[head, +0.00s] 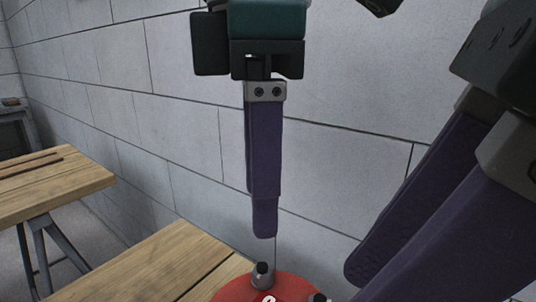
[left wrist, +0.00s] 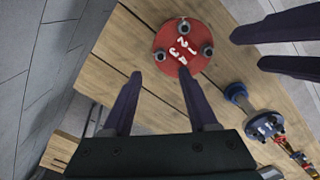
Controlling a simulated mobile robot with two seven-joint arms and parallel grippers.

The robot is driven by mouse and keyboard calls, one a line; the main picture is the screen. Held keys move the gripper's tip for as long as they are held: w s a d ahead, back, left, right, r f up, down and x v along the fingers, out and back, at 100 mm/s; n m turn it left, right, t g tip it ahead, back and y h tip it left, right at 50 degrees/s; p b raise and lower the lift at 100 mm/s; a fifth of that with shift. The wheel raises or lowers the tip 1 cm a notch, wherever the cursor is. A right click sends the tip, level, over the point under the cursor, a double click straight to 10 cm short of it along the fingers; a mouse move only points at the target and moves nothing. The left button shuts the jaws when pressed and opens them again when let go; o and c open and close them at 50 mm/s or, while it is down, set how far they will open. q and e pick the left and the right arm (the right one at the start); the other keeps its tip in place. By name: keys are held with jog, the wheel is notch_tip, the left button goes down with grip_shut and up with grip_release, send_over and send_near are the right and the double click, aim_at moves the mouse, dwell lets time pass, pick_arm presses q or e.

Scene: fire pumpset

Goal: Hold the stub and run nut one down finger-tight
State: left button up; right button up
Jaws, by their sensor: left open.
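A round red flange (left wrist: 190,65) with painted numbers lies on a wooden bench top, with metal studs or nuts around its rim. Three of these show in the left wrist view. A stud (head: 262,274) stands at the red flange's far edge in the head view, where the flange (head: 240,293) is cut off. My left gripper (head: 264,235) points down above the flange, side-on. In the left wrist view its open fingers (left wrist: 160,72) are apart and empty, one tip overlapping the flange's edge. My right gripper (head: 365,285) is at the right, fingers apart and nothing visible between them.
A blue-collared fitting with a dark bolted disc (left wrist: 265,127) and small brass-and-red parts (left wrist: 298,156) lie on the bench beside the flange. A second wooden bench (head: 60,185) stands at left. A grey block wall (head: 180,130) runs close behind.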

aim_at(263, 270)
pick_arm(q)
notch_tip(263, 270, down, 8)
dwell(0.4)
grip_shut()
dwell(0.3)
dwell(1.4)
